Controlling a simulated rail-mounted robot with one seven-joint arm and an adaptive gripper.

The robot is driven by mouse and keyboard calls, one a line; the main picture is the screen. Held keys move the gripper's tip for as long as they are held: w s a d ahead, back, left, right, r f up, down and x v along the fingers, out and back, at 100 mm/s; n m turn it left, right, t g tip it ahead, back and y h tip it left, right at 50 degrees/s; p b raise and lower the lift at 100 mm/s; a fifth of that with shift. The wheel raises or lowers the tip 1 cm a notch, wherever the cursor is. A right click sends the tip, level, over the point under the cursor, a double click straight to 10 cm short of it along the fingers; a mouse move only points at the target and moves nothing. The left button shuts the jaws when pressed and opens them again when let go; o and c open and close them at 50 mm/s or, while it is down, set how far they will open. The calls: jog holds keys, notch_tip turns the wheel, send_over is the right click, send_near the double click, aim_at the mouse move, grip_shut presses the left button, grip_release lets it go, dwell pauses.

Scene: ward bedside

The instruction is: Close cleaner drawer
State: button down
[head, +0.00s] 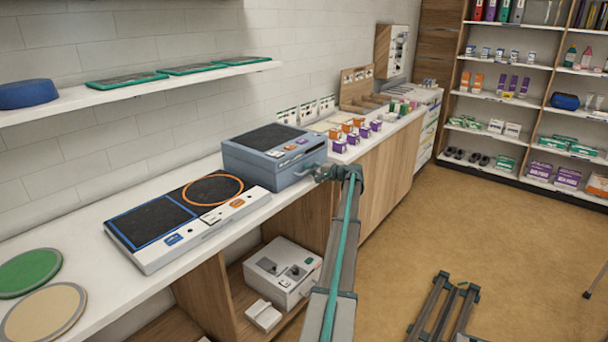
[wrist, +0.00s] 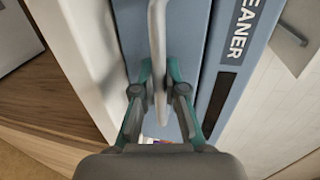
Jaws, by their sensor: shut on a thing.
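The blue-grey cleaner box (head: 268,160) stands on the white counter, with a dark top and a small label panel. In the wrist view the cleaner's side panel (wrist: 232,55) carries the letters "EANER". The blue drawer front (wrist: 185,40) is beside it, with a dark seam between them. A pale bar handle (wrist: 157,50) stands out from the drawer front. My gripper (wrist: 160,88) is shut on this handle, one finger on each side. In the head view my gripper (head: 322,173) is at the cleaner's right end. I cannot tell how far the drawer stands out.
A flat unit with two dark pads (head: 184,218) lies left of the cleaner on the counter (head: 100,222). Small orange and purple boxes (head: 350,132) stand behind and right of it. A grey-white device (head: 284,272) sits on the shelf below. The floor to the right is mostly open.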

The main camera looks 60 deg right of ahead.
jog(key=shift+w+d+r, duration=0.1)
jog(key=shift+w, duration=0.05)
jog(key=c, duration=1.2)
grip_release()
jog(key=shift+w, duration=0.15)
jog(key=v, duration=1.2)
